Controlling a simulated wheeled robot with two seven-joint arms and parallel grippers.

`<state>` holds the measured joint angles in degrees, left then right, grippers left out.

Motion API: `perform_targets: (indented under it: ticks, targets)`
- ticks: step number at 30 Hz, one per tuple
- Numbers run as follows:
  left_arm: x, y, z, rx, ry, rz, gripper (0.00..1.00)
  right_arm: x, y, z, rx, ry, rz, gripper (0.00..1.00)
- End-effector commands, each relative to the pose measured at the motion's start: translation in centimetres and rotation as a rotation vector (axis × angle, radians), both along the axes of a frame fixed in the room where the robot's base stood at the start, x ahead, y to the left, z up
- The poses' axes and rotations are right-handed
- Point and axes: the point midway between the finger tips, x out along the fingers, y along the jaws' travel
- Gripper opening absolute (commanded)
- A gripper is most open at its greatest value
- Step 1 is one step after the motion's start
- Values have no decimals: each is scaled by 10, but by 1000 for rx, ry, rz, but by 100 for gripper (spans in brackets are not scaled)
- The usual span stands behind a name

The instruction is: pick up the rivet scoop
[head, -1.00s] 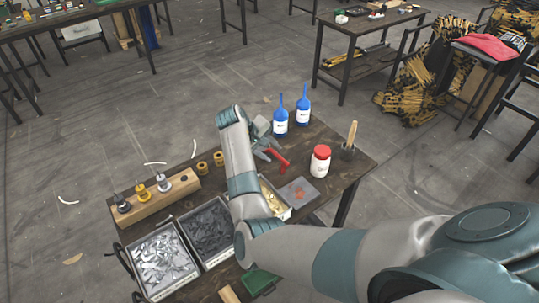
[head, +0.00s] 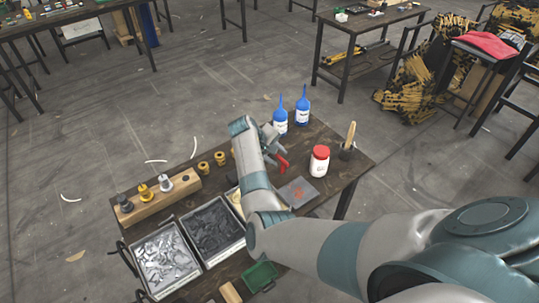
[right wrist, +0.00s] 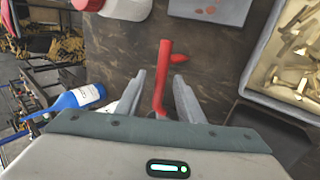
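A red long-handled tool (right wrist: 164,65) lies on the dark table; it also shows in the head view (head: 282,164). My right gripper (right wrist: 160,76) is open, with one finger on each side of the red bar and gaps showing between. In the head view my right gripper (head: 272,143) is over the table's far side, partly covering the red tool. A green open tray-like piece (head: 260,276) lies at the table's near edge. My left gripper is not in view.
Bins of silver (head: 166,258), dark (head: 213,230) and brass parts (right wrist: 295,55) stand near my right arm. A red-capped white jar (head: 319,162), blue bottles (head: 302,112) and a brush cup (head: 347,150) stand close by. A wooden block (head: 157,200) holds several rivet dies.

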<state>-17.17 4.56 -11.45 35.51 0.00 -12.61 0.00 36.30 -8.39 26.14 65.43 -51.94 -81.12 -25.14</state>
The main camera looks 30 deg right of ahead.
Motion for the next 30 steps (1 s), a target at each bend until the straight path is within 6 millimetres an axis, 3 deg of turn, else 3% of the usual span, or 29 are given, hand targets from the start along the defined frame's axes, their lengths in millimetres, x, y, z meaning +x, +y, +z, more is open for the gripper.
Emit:
perform_targets:
  ticks: [2,6,20,26,30]
  targets:
    - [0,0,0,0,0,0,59,0,0,0,0,0,0,29]
    - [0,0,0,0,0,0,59,0,0,0,0,0,0,0]
    - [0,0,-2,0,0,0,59,1,0,4,-1,-2,0,0]
    - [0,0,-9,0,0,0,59,1,0,19,-2,-4,0,0]
    - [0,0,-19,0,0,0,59,1,0,41,-1,-6,-2,0]
